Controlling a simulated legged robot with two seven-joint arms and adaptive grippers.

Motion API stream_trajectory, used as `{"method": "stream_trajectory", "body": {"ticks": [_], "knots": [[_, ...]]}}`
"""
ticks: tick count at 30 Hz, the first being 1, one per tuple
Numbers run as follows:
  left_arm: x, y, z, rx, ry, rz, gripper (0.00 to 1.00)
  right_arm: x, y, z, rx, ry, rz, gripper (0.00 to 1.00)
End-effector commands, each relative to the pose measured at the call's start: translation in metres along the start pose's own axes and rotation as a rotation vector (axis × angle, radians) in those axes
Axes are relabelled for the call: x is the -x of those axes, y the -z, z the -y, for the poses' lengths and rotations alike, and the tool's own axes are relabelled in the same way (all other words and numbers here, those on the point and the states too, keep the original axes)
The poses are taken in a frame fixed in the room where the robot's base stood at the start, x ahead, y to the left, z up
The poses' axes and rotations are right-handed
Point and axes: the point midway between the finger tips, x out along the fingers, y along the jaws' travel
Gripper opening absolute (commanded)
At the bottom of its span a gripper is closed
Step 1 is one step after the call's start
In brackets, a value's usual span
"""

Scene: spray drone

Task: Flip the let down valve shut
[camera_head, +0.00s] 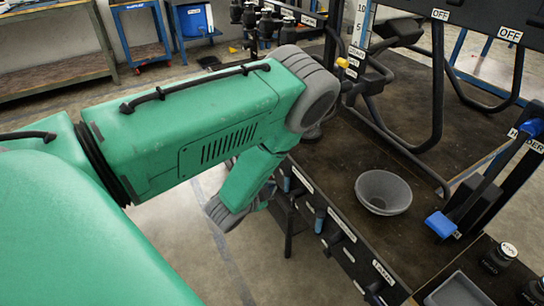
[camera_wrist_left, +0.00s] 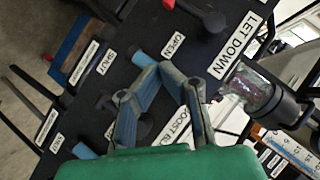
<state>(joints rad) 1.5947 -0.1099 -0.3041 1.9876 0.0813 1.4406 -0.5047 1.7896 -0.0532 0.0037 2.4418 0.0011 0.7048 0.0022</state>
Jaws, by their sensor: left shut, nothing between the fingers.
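My left gripper (camera_wrist_left: 160,70) is in the left wrist view, its two fingers bent in and their tips together, with nothing held. It is in front of a dark panel with a LET DOWN label (camera_wrist_left: 237,44) at upper right of the fingers. An OPEN label (camera_wrist_left: 173,46) is just above the tips and a SHUT label (camera_wrist_left: 106,61) is to their left. A blue lever end (camera_wrist_left: 142,59) shows right beside the left fingertip; I cannot tell whether they touch. The rest of the lever is hidden. In the head view my arm hides most of this gripper. My right gripper is not in view.
A red handle (camera_wrist_left: 212,20) and a clear-fronted cylinder (camera_wrist_left: 252,88) stand out from the panel. Another blue lever end (camera_wrist_left: 104,101) is at left.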

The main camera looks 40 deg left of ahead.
Motion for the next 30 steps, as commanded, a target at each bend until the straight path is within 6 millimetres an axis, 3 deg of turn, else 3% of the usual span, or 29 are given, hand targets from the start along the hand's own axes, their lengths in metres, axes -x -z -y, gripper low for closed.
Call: {"method": "stream_trajectory", "body": {"ticks": [6, 12, 30], "knots": [[0.043, -0.006, -0.005, 0.008, -0.004, 0.003, 0.0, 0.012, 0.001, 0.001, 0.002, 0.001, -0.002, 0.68], [0.065, -0.003, -0.009, 0.001, 0.0, 0.002, 0.0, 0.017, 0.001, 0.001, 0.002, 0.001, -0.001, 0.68], [0.068, -0.005, -0.009, 0.005, 0.0, 0.001, 0.0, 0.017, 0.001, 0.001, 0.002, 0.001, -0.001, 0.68]]}}
